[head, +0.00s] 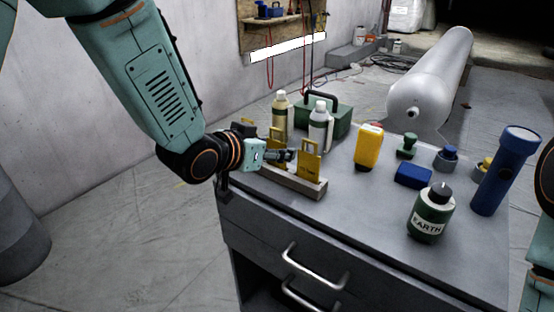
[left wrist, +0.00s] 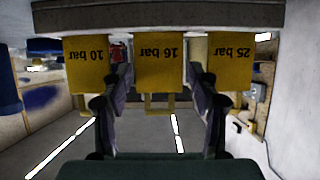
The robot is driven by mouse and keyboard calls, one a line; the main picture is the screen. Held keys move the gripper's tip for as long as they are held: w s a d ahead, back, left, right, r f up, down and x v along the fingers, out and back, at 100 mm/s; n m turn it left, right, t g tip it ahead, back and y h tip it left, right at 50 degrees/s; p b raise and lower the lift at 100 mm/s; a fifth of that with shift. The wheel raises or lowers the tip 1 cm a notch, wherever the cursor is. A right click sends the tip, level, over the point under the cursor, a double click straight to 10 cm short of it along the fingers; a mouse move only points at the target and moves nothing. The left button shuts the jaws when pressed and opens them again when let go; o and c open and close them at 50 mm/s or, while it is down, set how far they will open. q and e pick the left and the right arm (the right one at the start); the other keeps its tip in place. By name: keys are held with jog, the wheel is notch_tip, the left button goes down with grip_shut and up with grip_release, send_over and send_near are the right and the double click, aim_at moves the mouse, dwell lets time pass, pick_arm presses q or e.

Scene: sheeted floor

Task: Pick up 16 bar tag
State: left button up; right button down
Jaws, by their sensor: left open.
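The yellow 16 bar tag (left wrist: 158,65) stands in the middle of a row in the left wrist view, which is upside down. The 10 bar tag (left wrist: 87,65) and the 25 bar tag (left wrist: 230,62) flank it. My left gripper (left wrist: 161,82) is open, its two fingers on either side of the 16 bar tag; contact cannot be told. In the head view my left gripper (head: 287,156) is at the tag holder (head: 308,188), partly hiding the middle tag; another yellow tag (head: 310,165) stands at the near right end. My right gripper is out of view.
On the grey cabinet top (head: 350,205) stand two bottles (head: 280,118), a green case (head: 340,120), a yellow container (head: 368,147), a blue box (head: 413,175), an EARTH bottle (head: 431,212) and a blue flashlight (head: 505,172). A grey cylinder (head: 430,80) lies behind.

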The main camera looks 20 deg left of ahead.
pick_arm(q)
jog(key=shift+s+r, duration=0.1)
jog(key=c, duration=0.7)
